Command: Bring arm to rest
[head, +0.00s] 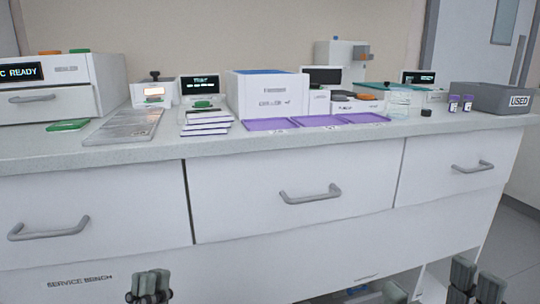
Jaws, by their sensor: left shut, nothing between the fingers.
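My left gripper (150,286) shows at the bottom edge, left of the middle. Its dark grey-green fingers point up and are shut with nothing between them. It is in front of the bench's lower panel, below the worktop and apart from the drawer handles. My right gripper (475,280) is partly in view at the bottom right corner, in front of the bench's right end. Neither arm's links can be made out clearly.
The white bench (290,155) has drawers with protruding grey handles (310,195). On top are a clear tray (125,126), purple mats (320,121), a white box (266,97), small display devices and a grey "USED" bin (490,99). A white drawer unit (62,88) stands far left.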

